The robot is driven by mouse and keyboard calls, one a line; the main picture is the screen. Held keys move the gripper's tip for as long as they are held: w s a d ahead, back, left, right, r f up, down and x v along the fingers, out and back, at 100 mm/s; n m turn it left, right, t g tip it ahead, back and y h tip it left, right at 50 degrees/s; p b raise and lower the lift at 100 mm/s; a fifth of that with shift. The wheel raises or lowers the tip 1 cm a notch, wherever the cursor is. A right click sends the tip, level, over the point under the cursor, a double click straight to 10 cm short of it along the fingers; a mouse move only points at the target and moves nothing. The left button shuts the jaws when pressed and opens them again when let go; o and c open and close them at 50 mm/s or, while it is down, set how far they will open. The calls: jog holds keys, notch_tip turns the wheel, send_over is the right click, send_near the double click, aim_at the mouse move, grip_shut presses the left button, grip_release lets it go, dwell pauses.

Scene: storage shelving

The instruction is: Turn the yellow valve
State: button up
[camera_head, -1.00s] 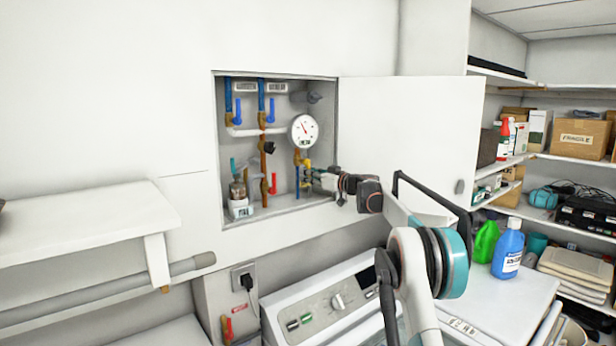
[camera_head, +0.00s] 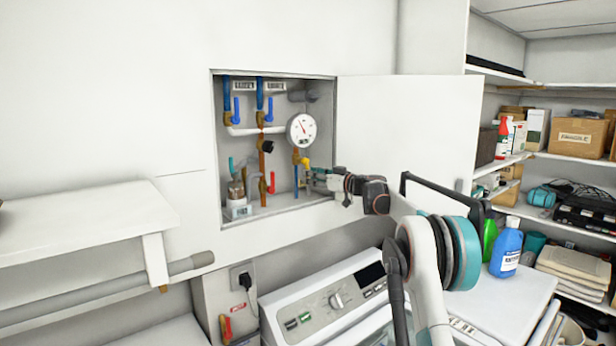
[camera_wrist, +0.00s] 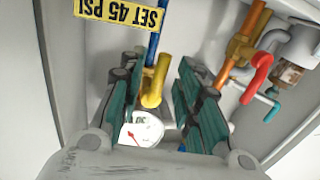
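The yellow valve (camera_head: 305,162) is on the pipe just below the round gauge in the open wall cabinet. In the wrist view its yellow bent handle (camera_wrist: 154,86) lies between my two teal-padded fingers. My gripper (camera_wrist: 160,72) is open, with one finger on each side of the handle. Small gaps seem to show on both sides; touch cannot be told. In the head view my gripper (camera_head: 317,178) reaches into the cabinet from the right, just below the valve. The fingertips are small and partly hidden there.
The white gauge (camera_head: 301,130) is above the valve. A red handle (camera_head: 271,183) and blue handles (camera_head: 237,109) are on neighbouring pipes. A yellow "SET 45 PSI" tag (camera_wrist: 118,13) hangs close by. The open cabinet door (camera_head: 405,135) stands right; a washing machine (camera_head: 335,300) is below.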

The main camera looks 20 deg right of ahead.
jog(key=v, duration=0.9)
jog(key=shift+s, duration=0.15)
